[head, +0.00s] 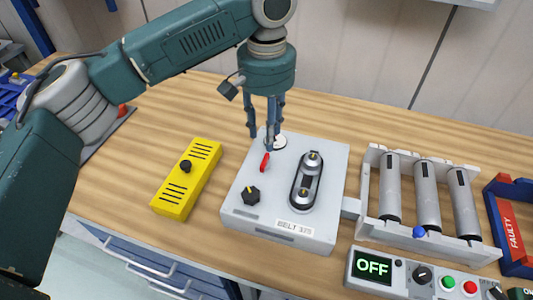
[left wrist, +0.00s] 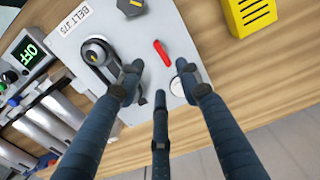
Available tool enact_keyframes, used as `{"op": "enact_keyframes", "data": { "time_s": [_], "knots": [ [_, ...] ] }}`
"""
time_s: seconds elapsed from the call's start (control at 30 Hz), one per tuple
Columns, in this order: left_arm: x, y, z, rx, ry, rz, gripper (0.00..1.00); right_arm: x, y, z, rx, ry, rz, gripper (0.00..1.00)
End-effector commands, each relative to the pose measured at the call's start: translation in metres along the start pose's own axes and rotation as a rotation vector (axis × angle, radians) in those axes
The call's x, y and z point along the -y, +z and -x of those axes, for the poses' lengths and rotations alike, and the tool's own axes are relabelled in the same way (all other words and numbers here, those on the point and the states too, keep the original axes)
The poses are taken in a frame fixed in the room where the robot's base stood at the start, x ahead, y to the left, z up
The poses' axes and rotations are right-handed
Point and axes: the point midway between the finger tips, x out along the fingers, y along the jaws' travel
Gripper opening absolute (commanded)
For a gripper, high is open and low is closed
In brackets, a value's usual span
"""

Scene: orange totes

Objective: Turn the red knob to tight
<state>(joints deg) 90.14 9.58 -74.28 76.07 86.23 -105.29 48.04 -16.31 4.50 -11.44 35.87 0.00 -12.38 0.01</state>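The red knob (head: 265,162) is a slim red handle on top of a light grey box (head: 262,224) labelled "BELT". In the left wrist view the red knob (left wrist: 162,53) lies beyond the fingertips, between the two outer fingers. My left gripper (head: 267,142) points down over the back of the box, with its three fingers spread. It shows open and empty in the left wrist view (left wrist: 160,80). No finger clearly touches the red knob. A white round disc (head: 277,143) sits behind the knob, partly hidden by the fingers. I cannot read any tight marking. My right gripper is not in view.
A black knob (head: 251,196) and a belt on two pulleys (head: 305,181) share the box top. A yellow box (head: 187,178) stands left. Rollers (head: 426,191) and a control panel reading "OFF" (head: 372,266) stand right. Bare wooden table (head: 345,115) lies behind.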

Motion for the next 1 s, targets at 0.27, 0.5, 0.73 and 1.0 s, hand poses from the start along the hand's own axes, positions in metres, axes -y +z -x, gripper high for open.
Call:
{"op": "enact_keyframes", "data": {
  "time_s": [0.27, 0.5, 0.73, 1.0],
  "knots": [
    [0.001, 0.001, -0.054, 0.004, -0.001, 0.001, 0.35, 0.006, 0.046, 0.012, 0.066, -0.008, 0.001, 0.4],
    [0.0, 0.001, -0.082, 0.001, 0.0, -0.001, 0.35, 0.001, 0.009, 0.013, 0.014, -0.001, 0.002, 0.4],
    [0.0, 0.001, -0.088, 0.001, 0.0, -0.001, 0.35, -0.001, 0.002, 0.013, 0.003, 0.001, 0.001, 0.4],
    [0.0, 0.001, -0.088, 0.0, 0.0, -0.001, 0.08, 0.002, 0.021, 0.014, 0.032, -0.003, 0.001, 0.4]
  ]
}}
